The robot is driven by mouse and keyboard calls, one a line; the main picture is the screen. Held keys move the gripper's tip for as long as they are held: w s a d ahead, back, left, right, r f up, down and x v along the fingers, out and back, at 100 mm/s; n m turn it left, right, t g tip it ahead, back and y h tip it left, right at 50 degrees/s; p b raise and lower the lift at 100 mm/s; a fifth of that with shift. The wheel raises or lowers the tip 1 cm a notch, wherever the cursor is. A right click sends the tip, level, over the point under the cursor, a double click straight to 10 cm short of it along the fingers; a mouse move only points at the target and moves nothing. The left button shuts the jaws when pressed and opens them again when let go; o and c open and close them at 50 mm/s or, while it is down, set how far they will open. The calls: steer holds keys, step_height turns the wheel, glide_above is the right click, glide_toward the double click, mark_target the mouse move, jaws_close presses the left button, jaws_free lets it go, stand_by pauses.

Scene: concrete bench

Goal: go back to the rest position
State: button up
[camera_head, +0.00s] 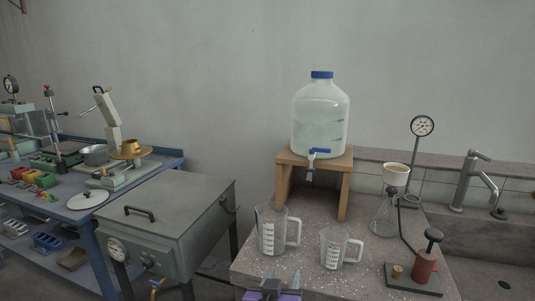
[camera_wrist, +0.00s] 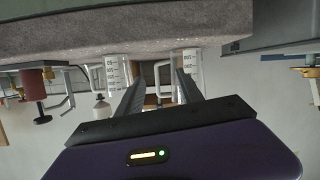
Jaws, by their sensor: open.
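My gripper (camera_head: 272,287) shows at the bottom edge of the head view, low at the front edge of the concrete bench (camera_head: 290,260). In the wrist view its two fingers (camera_wrist: 158,88) are apart, with nothing held between them. Two clear measuring jugs stand on the bench beyond it: a larger one (camera_head: 270,232) at left and a smaller one (camera_head: 333,248) at right. The wrist picture is upside down. My gripper is apart from both jugs.
A capped water bottle (camera_head: 321,115) with a blue tap sits on a wooden stand (camera_head: 342,185). A flask with funnel (camera_head: 384,215), a red device (camera_head: 425,268) and a faucet (camera_head: 463,182) stand at right. A grey metal box (camera_head: 170,225) and blue workbench (camera_head: 85,228) are at left.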

steer(key=s+f+n+t+y+p, duration=0.1)
steer(key=s+f+n+y, duration=0.35)
steer(key=s, duration=0.25)
steer(key=s+d+r+m+p, duration=0.1)
steer(key=s+d, duration=0.4)
steer(key=s, duration=0.8)
steer(key=s+d+r+m+p, duration=0.1)
steer(key=s+d+r, duration=0.3)
steer(key=s, duration=0.9)
steer(key=s+d+r+m+p, duration=0.1)
steer(key=s+d, duration=0.6)
steer(key=s, duration=0.7)
steer(key=r+p, duration=0.1)
steer(key=p, duration=0.1)
steer(key=shift+d+r+h+p, duration=0.2)
steer(key=shift+r+h+p, duration=0.1)
steer(key=shift+r+h, duration=0.1)
